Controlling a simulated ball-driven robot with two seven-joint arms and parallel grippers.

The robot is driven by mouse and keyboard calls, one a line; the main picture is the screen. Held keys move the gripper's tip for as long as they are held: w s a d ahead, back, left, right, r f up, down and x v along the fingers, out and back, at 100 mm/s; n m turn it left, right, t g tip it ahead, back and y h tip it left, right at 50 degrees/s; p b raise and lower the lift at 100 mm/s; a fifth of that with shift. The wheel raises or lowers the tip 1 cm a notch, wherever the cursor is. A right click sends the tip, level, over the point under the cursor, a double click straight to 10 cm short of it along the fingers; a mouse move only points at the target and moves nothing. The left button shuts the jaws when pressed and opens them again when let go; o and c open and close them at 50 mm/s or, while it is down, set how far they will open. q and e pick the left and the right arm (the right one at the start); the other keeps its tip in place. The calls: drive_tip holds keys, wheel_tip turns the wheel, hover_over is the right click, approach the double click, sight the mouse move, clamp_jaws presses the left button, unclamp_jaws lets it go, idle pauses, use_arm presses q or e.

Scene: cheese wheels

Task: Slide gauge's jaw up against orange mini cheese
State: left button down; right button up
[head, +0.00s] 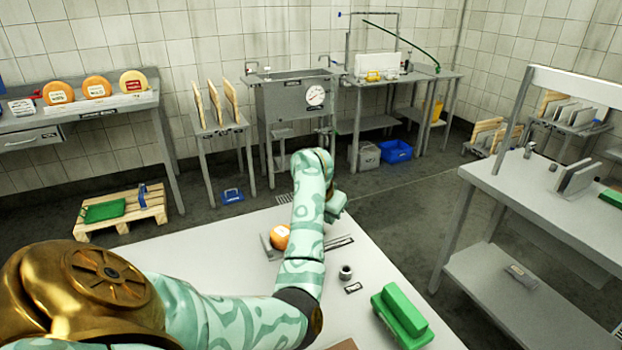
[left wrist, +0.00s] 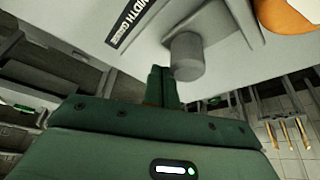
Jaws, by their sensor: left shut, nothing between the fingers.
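The orange mini cheese (head: 280,237) lies on the white table in the head view, partly hidden by my left arm. It also shows at the top right of the left wrist view (left wrist: 287,18). The gauge, with a grey end piece (head: 267,247) beside the cheese, is partly covered by my arm. My right gripper is out of view.
Another table (head: 540,190) stands to the right. Larger cheese wheels (head: 97,87) sit on a bench at the far left.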

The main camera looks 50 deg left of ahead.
use_arm(q)
drive_tip(key=shift+s+a, duration=0.1)
drive_tip(key=shift+s, duration=0.2)
drive_tip(key=shift+s+f, duration=0.1)
idle(0.5)
drive_tip(key=shift+b, duration=0.55)
idle(1.5)
drive_tip(key=shift+w+f+b, duration=0.1)
drive_tip(key=shift+w+b, duration=0.35)
drive_tip(key=shift+w, duration=0.15)
drive_tip(key=shift+w+d+b, duration=0.35)
drive_tip(key=shift+w, duration=0.3)
drive_tip(key=shift+r, duration=0.2)
wheel_tip(320, 180, up, 8)
drive_tip(key=p, duration=0.4)
